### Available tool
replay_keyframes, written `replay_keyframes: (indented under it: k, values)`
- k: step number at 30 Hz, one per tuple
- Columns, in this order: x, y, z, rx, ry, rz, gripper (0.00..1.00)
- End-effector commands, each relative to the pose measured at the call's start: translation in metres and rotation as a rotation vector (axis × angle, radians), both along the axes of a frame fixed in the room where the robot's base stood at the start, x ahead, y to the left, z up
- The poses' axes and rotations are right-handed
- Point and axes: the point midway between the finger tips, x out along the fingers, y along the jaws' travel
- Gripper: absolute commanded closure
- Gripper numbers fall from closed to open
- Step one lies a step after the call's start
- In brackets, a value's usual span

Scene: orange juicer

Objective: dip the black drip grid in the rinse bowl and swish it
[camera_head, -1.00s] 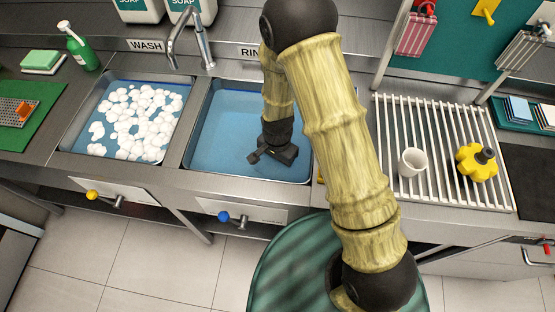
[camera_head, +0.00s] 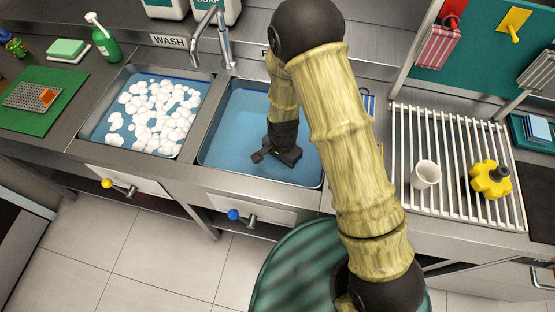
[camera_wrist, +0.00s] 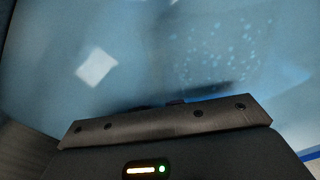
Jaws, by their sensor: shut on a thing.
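The rinse bowl (camera_head: 226,150) is the right-hand steel basin, filled with blue water. My gripper (camera_head: 268,156) points down into it, low at the water near the middle. In the wrist view my gripper (camera_wrist: 170,103) lies across the bottom, with blue water beyond it. It is shut on a thin dark thing that I take to be the black drip grid; it is mostly hidden by the gripper and the water. A blurred dark streak and small pale bubbles show beyond the fingers.
The wash basin (camera_head: 150,148) with white foam is left of the rinse bowl. A tap (camera_head: 224,45) stands behind. At right, a white rack (camera_head: 440,190) holds a white cup (camera_head: 425,174) and a yellow knob-shaped thing (camera_head: 490,179). A green mat (camera_head: 62,80) lies far left.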

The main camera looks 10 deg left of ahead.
Motion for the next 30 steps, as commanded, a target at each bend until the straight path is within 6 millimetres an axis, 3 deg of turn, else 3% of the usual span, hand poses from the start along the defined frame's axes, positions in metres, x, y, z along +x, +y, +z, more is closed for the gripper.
replay_keyframes:
  k: [9, 19, 30]
  values:
    - [-0.002, -0.028, 0.000, 0.001, -0.001, -0.002, 1.00]
    - [-0.002, -0.029, 0.002, 0.000, -0.001, -0.001, 1.00]
    - [-0.002, -0.028, 0.044, 0.000, -0.001, 0.001, 1.00]
